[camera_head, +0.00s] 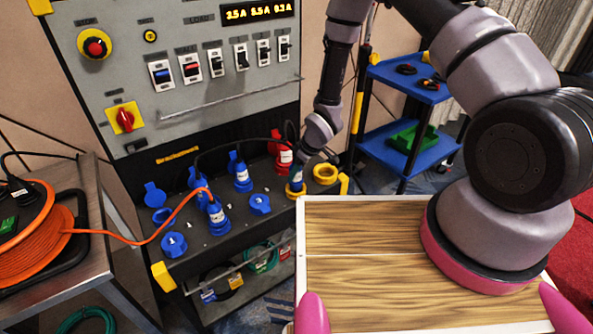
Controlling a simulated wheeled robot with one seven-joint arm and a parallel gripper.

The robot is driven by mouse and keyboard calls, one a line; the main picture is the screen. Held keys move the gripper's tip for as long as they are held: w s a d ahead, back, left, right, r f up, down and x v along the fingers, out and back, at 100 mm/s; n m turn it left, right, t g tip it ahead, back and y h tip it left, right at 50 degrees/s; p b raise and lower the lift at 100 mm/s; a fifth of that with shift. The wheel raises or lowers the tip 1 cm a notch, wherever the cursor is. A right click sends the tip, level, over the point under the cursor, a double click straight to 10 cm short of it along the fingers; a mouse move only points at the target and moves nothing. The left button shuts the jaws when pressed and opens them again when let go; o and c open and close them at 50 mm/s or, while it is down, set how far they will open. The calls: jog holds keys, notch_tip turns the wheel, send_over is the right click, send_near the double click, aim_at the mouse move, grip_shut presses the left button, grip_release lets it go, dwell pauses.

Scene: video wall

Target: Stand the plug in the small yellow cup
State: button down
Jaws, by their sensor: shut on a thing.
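My gripper (302,160) points down over the right end of the dark socket shelf. It is shut on a blue plug (296,184), which shows just below the fingers with a yellowish band. The plug looks roughly upright, and I cannot tell whether its lower end touches the shelf. The small yellow cup (325,173) is a round open ring just right of the plug, near the shelf's right corner. The plug appears beside the cup, not in it. My fingers are small and partly hidden by the wrist.
Blue plugs (242,178) with dark cables and a red plug (284,157) stand left of my gripper. An orange cable (150,241) runs from the reel (38,246) to a plug. The switch panel (200,75) rises behind. A blue trolley (405,85) stands at the right.

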jog(key=shift+f, duration=1.2)
dwell(0.3)
grip_release()
jog(key=shift+r, duration=3)
